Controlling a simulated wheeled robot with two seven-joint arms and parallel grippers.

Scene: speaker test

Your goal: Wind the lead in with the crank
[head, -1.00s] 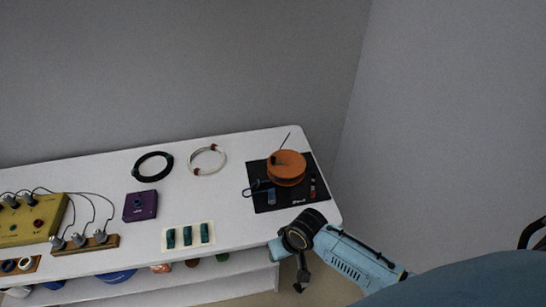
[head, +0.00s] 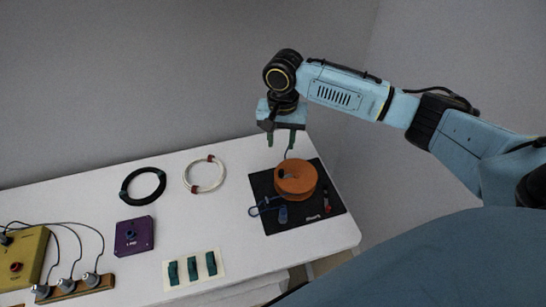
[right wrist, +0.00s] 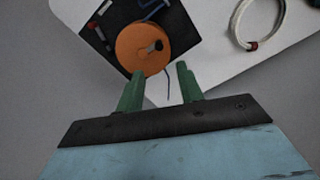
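An orange reel (head: 297,180) stands on a black mat (head: 329,212) at the right end of the white table; the right wrist view shows it too (right wrist: 136,52). A dark crank knob (right wrist: 154,46) sits on its top. A blue lead (head: 264,206) lies looped on the mat with a blue plug-like piece (head: 283,215). A thin dark blue end (right wrist: 168,85) sticks out from the reel's far side. My right gripper (head: 281,139) is open and empty, fingers down, above and behind the reel; its green fingers show in the right wrist view (right wrist: 160,72). My left gripper is out of view.
A red-and-black pen-like item (head: 326,201) lies on the mat's right. Left of the mat are a white cable coil (head: 222,175), a black coil (head: 124,193), a purple box (head: 142,242), green clips (head: 192,268) and a yellow box (head: 31,262) with plugs.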

